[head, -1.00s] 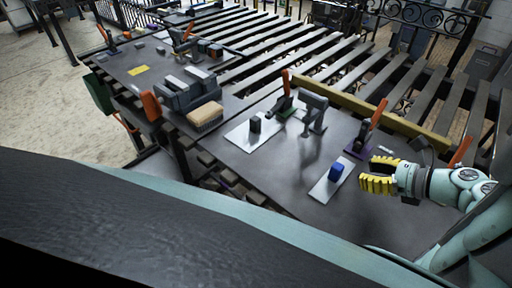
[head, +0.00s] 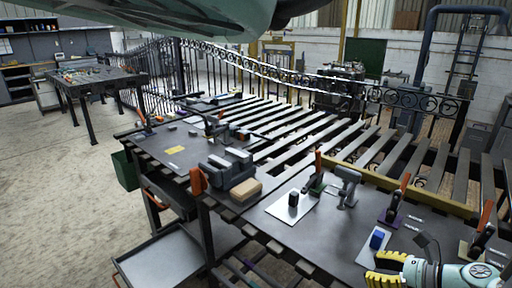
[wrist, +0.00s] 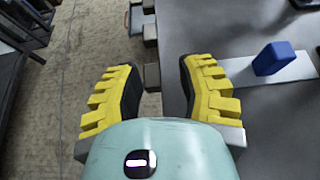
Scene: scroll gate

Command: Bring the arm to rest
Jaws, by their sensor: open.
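My gripper (head: 388,268) is at the lower right of the head view, with yellow ribbed fingers, beside the near edge of the dark work table (head: 335,232). In the wrist view my gripper (wrist: 160,95) has its two fingers spread wide with nothing between them. A blue block (wrist: 273,58) stands on a light plate (wrist: 290,72) to the right of the fingers, apart from them. The blue block also shows in the head view (head: 377,240), just above my gripper.
A black block (head: 293,199) stands on another pale plate. Clamps with orange handles (head: 400,190) stand along the table's far side. A brush (head: 246,190) lies by a grey vise (head: 225,168) farther left. Open floor (head: 60,190) lies at left; a grey tray cart (head: 185,262) stands below.

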